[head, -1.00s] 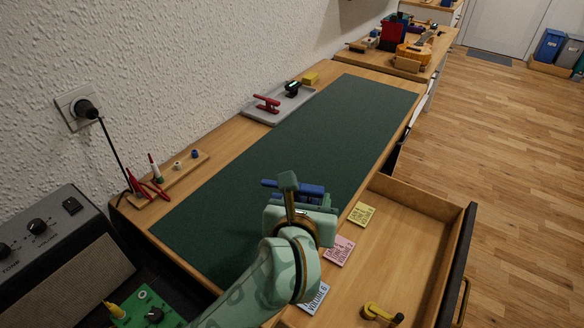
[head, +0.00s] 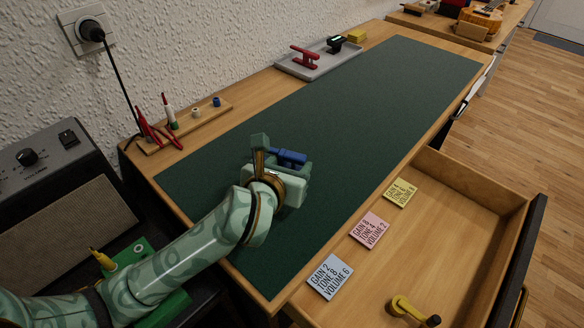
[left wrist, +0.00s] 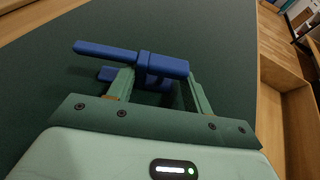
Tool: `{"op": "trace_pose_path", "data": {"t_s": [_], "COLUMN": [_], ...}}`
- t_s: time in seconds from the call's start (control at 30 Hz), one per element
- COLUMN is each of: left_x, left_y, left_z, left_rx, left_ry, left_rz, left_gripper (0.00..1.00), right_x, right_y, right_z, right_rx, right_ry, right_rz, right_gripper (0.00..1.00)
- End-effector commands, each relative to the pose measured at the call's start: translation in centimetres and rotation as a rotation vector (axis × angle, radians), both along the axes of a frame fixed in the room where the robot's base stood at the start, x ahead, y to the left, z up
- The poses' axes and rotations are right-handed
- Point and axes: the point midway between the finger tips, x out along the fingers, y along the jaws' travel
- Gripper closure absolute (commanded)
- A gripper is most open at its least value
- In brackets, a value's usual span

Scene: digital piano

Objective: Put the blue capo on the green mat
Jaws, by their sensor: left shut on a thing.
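The blue capo (head: 289,157) is held in my left gripper (head: 283,167), over the green mat (head: 350,110). In the left wrist view the capo (left wrist: 160,66) lies across between the two fingers of my left gripper (left wrist: 157,88), which are shut on it. Its long arm points left. The mat fills the background there. I cannot tell whether the capo touches the mat or hangs just above it. My right gripper does not show.
A grey tray (head: 318,70) with a red capo (head: 305,57) and a black item stands behind the mat by the wall. An open drawer (head: 440,215) with several notes is at the right. A wooden rack (head: 200,122) with small tools is at the left.

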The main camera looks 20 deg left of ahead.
Motion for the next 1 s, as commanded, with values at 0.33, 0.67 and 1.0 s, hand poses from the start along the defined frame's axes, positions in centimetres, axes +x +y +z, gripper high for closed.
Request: {"op": "trace_pose_path", "data": {"t_s": [0.33,0.67,1.0], "left_x": [-0.1,-0.1,-5.7], "left_y": [0.0,0.0,-0.3], "left_z": [-0.2,0.1,3.2], "left_rx": [-0.002,-0.001,-0.002], "left_ry": [0.003,0.001,-0.002], "left_rz": [0.001,0.0,-0.001], "left_gripper": [0.36,0.28,0.28], "right_x": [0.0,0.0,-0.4], "right_y": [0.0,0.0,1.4], "right_z": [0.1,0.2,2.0], "right_rx": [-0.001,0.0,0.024], "right_ry": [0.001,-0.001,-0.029], "right_rz": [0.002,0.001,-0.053], "right_gripper": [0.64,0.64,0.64]}}
